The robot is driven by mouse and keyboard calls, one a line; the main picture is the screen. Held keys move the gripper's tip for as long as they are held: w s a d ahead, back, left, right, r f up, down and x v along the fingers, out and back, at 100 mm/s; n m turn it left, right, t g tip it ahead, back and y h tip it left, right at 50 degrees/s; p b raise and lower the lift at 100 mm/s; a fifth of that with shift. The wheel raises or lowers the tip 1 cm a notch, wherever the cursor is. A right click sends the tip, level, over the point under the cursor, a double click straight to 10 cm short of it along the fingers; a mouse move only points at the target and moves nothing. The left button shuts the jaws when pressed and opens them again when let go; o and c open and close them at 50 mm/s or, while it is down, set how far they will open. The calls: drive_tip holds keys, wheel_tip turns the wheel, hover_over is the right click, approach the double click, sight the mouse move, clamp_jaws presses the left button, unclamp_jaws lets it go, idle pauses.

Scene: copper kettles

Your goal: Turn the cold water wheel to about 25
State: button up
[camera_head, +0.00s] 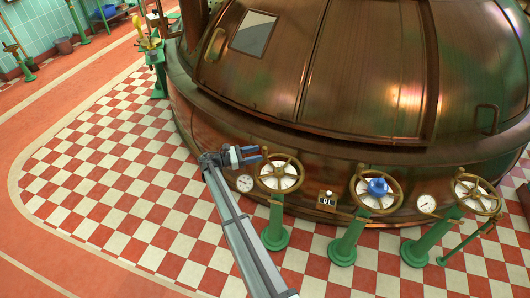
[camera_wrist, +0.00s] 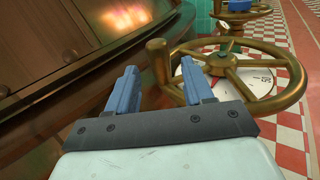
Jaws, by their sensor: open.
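Three brass wheels on green stands line the front of the copper kettle; I see no label telling which is cold water. The left wheel (camera_head: 280,174) has a pale dial behind its spokes and is the one nearest my gripper (camera_head: 264,155). In the wrist view this brass wheel (camera_wrist: 288,88) shows large at the right, with its dial (camera_wrist: 247,82) marked in black and red; a 15 seems readable. My gripper (camera_wrist: 162,83) is open, its two blue fingers apart. The wheel's upright brass handle (camera_wrist: 157,50) appears between the fingertips; I cannot tell whether they touch it.
The middle wheel (camera_head: 362,202) has a blue object (camera_head: 377,187) at its hub. The right wheel (camera_head: 478,194) stands beyond it. Small gauges (camera_head: 245,183) and a counter box (camera_head: 326,200) sit between them. The copper kettle (camera_head: 360,70) blocks the far side; checkered floor (camera_head: 110,180) is free at left.

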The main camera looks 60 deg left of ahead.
sight(265, 152)
drive_tip(key=shift+w+d, duration=0.25)
drive_tip(key=shift+w, duration=1)
drive_tip(key=shift+w+d, duration=0.25)
drive_tip(key=shift+w, duration=0.95)
clamp_jaws()
